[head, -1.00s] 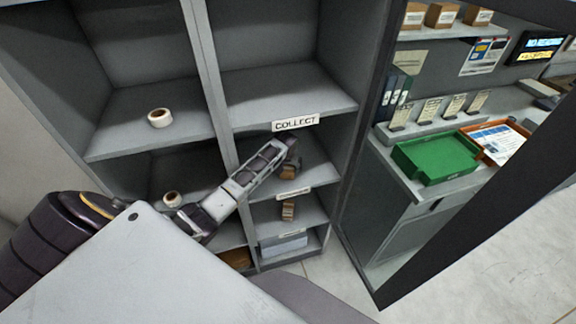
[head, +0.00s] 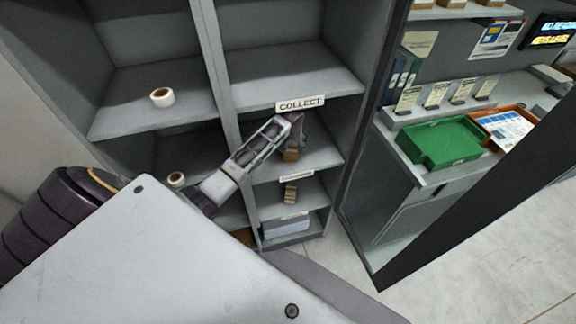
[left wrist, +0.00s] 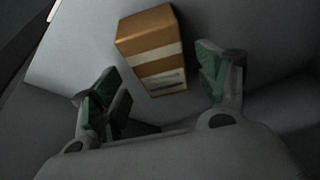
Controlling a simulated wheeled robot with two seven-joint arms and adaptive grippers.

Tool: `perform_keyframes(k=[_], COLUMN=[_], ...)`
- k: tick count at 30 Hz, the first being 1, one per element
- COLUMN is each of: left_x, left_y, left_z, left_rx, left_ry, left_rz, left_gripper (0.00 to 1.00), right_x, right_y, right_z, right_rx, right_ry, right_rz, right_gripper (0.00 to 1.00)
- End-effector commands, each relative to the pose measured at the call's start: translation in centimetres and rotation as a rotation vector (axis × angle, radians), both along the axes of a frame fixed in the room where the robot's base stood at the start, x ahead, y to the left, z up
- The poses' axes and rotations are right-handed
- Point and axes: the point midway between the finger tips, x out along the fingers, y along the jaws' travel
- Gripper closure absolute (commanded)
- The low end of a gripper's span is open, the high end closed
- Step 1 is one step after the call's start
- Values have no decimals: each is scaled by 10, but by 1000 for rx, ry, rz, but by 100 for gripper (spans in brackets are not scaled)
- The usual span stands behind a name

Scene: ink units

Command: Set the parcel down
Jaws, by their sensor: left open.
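The parcel (left wrist: 150,48) is a small brown box with a pale band and a label. In the left wrist view it rests on a grey shelf surface (left wrist: 225,25), just beyond and between my open fingers. My left gripper (left wrist: 160,90) is open, with green pads on either side and clear of the box. In the head view the parcel (head: 291,155) sits on the shelf below the COLLECT sign (head: 301,104), partly hidden by my left gripper (head: 294,125). My right gripper is not in view.
Another small brown box (head: 290,192) stands one shelf lower, above a grey bin (head: 285,228). Rolls of tape (head: 162,97) lie in the left bays. A cabinet upright (head: 224,90) stands beside my left arm. A green tray (head: 447,143) sits on the right counter.

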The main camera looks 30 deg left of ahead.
Motion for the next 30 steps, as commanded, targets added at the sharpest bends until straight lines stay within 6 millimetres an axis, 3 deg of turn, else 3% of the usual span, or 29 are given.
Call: perform_keyframes(k=[4, 30], left_x=[-7, -80], left_y=[-3, -41], left_z=[11, 10], left_rx=[1, 0], left_ry=[1, 1], left_rz=[-1, -1], left_gripper=[25, 25], right_x=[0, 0], right_y=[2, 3], right_z=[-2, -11], right_rx=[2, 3], right_ry=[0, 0], right_rz=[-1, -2], right_gripper=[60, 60])
